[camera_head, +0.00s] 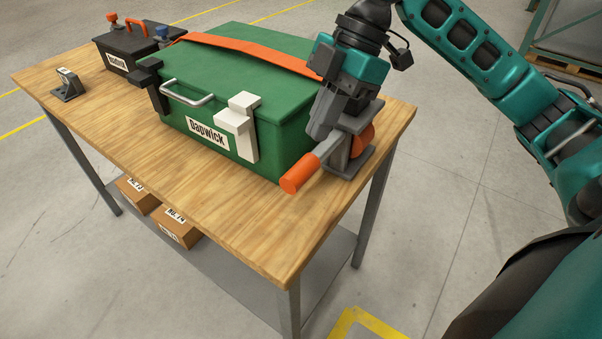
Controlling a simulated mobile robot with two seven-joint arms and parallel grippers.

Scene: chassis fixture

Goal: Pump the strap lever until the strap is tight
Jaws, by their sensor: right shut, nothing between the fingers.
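An orange strap (243,52) runs over the lid of a green chest labelled "Dapwick" (195,88) on the wooden table. At the chest's right end stands a grey ratchet bracket with an orange spool (362,140). Its strap lever, with an orange handle (298,175), points down and to the left, over the table's front part. My right gripper (325,128) is at the ratchet, just above the lever; it is shut with nothing held. Whether it touches the lever is hard to tell. The gripper and wrist hide part of the strap's right end and ratchet. My left gripper is out of view.
A dark toolbox (120,50) with an orange handle and a small grey bracket (68,85) stand at the table's left end. A white latch (238,125) is on the chest's front. Cardboard boxes (178,228) sit on the lower shelf. The table's front strip (180,165) is clear.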

